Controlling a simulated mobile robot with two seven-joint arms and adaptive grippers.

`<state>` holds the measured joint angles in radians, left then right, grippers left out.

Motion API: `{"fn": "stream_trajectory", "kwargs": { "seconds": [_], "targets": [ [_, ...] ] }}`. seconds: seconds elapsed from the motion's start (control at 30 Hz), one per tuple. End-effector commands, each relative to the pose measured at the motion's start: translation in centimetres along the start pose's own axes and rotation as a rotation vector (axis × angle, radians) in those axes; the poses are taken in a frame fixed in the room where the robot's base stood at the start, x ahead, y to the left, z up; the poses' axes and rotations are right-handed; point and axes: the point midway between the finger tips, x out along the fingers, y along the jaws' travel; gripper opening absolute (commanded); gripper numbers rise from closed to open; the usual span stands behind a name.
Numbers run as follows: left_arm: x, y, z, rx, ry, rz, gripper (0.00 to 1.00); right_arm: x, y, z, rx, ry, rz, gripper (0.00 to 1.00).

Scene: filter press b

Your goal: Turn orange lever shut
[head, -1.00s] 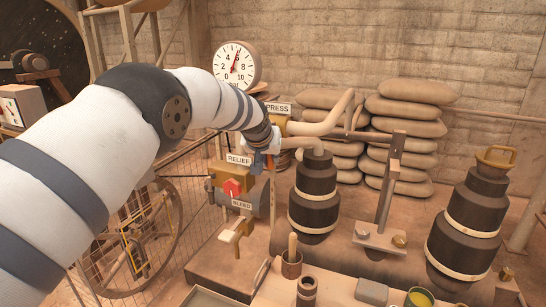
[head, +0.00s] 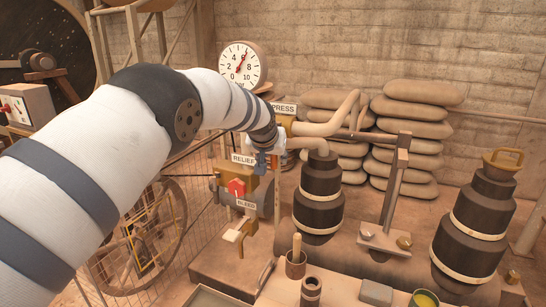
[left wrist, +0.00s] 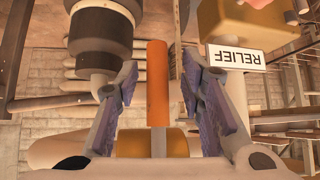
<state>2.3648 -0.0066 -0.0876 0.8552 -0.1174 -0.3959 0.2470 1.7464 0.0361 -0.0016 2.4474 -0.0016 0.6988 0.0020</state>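In the left wrist view, the orange lever (left wrist: 157,85) is a straight bar standing between the two fingers of my left gripper (left wrist: 158,78). The fingers are apart, one on each side, with a visible gap to the lever on both sides. In the head view, my left gripper (head: 265,161) is small and sits beside the RELIEF label (head: 243,159), under the PRESS label (head: 284,108). The lever cannot be made out there behind the gripper. My right gripper is not in view.
A brass-coloured valve block with a red knob (head: 236,188) and a BLEED label (head: 246,204) is just below the gripper. A dial gauge (head: 241,66) is above. A dark stepped cylinder (head: 318,190) stands to the right, with sacks (head: 410,125) behind.

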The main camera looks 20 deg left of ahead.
Motion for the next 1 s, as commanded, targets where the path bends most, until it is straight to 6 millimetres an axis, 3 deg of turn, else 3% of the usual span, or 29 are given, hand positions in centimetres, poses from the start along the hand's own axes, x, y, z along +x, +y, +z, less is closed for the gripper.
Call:
{"fn": "stream_trajectory", "kwargs": {
  "seconds": [0.17,0.4,0.6,1.0],
  "targets": [
    [-1.7,0.1,-0.1,0.0,0.0,0.001,0.35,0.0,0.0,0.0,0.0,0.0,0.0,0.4],
    [-8.1,0.0,-0.1,0.0,0.003,0.0,0.35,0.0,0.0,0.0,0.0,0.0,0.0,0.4],
    [-11.5,0.0,-0.1,0.0,0.001,0.0,0.35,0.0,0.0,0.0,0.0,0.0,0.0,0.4],
    [-12.0,-0.1,0.0,0.0,0.0,0.0,0.35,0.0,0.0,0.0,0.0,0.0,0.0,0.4]
  ]
}}
